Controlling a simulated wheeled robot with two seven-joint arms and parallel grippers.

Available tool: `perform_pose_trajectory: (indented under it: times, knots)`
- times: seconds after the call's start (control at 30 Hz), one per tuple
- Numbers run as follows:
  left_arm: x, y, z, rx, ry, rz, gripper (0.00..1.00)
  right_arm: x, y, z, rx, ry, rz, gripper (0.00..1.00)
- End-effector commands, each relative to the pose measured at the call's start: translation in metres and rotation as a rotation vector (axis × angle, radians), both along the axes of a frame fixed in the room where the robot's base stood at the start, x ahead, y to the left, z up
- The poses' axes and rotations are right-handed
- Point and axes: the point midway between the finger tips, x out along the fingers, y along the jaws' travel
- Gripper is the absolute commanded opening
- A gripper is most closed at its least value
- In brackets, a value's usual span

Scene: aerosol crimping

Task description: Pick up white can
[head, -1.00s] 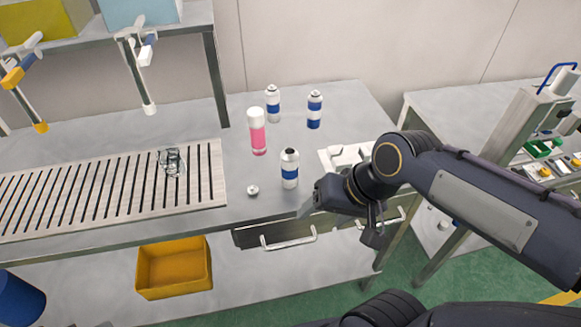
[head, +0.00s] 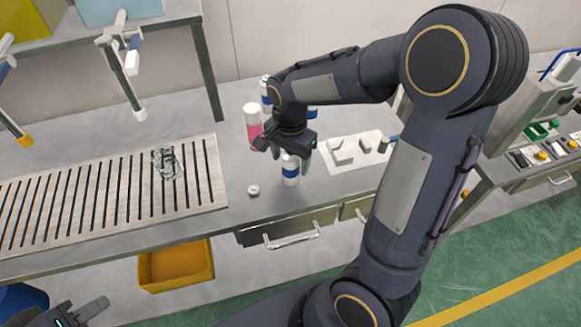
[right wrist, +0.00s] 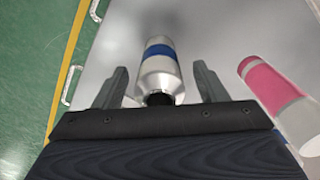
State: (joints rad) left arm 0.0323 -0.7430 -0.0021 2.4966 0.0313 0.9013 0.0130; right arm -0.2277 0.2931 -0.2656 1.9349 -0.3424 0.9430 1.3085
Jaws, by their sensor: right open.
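A white can with a blue band (head: 290,172) stands upright near the table's front edge. In the right wrist view the same can (right wrist: 160,68) sits between the two fingers, with its dark open top close to the palm. My right gripper (head: 288,152) is above the can, pointing down, with its fingers apart on either side (right wrist: 160,88). It hides the can's top in the head view. My left gripper (head: 85,313) shows at the bottom left, away from the can; its jaw state is unclear.
A pink and white bottle (head: 253,122) stands close behind, also in the right wrist view (right wrist: 272,88). Two more blue-banded cans (head: 266,92) (head: 312,112) are partly hidden by my arm. A small cap (head: 253,190) lies left of the can. A slatted board (head: 105,195) fills the left.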

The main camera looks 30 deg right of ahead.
Motion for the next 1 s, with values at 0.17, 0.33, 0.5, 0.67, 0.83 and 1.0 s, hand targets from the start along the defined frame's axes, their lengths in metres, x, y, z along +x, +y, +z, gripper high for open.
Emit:
perform_pose_trajectory:
  times: [0.17, 0.33, 0.5, 0.67, 0.83, 1.0]
  knots:
    - [0.0, 0.0, 0.002, 0.0, 0.0, 0.0, 0.36, -0.001, -0.001, -0.021, 0.0, 0.001, 0.0, 0.66]
    - [0.0, 0.0, 0.002, 0.0, 0.0, 0.0, 0.36, 0.0, 0.0, -0.024, 0.001, 0.0, 0.0, 0.66]
    - [0.0, 0.0, 0.002, 0.0, 0.0, 0.0, 0.36, 0.0, 0.0, -0.024, 0.001, 0.0, 0.0, 0.56]
    - [0.0, 0.0, 0.002, 0.0, 0.0, 0.0, 0.36, 0.0, 0.0, -0.023, 0.001, 0.0, 0.0, 0.36]
    - [0.0, 0.0, 0.002, 0.0, 0.0, 0.0, 0.36, 0.0, 0.0, -0.023, 0.002, -0.001, 0.0, 0.18]
    - [0.0, 0.0, 0.002, 0.0, 0.0, 0.0, 0.36, 0.0, 0.0, -0.023, 0.002, -0.001, 0.0, 0.18]
